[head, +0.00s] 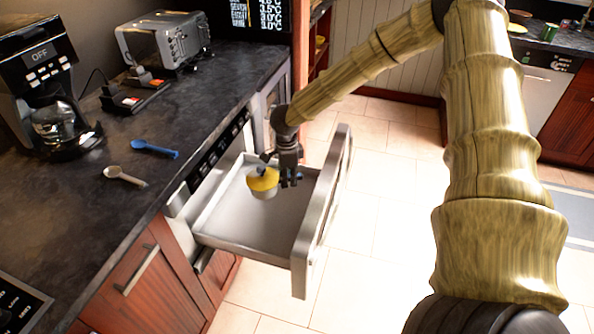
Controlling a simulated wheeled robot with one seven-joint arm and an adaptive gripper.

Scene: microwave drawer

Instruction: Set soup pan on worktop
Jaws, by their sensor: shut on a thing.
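The soup pan (262,183), small with a yellow top and a pale lower side, is inside or just above the open drawer (240,222). Whether it touches the drawer floor is hard to tell. My gripper (289,181) reaches down into the drawer at the pan's right side and is shut on it. The exact grip point is too small to see clearly. The dark worktop (75,215) runs along the left, higher than the drawer.
A blue spoon (155,149) and a beige spoon (124,177) lie on the worktop. A coffee maker (45,85) and a toaster (165,40) stand farther back. Bare worktop lies around the spoons. The drawer's tall front panel (322,210) stands right of my gripper.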

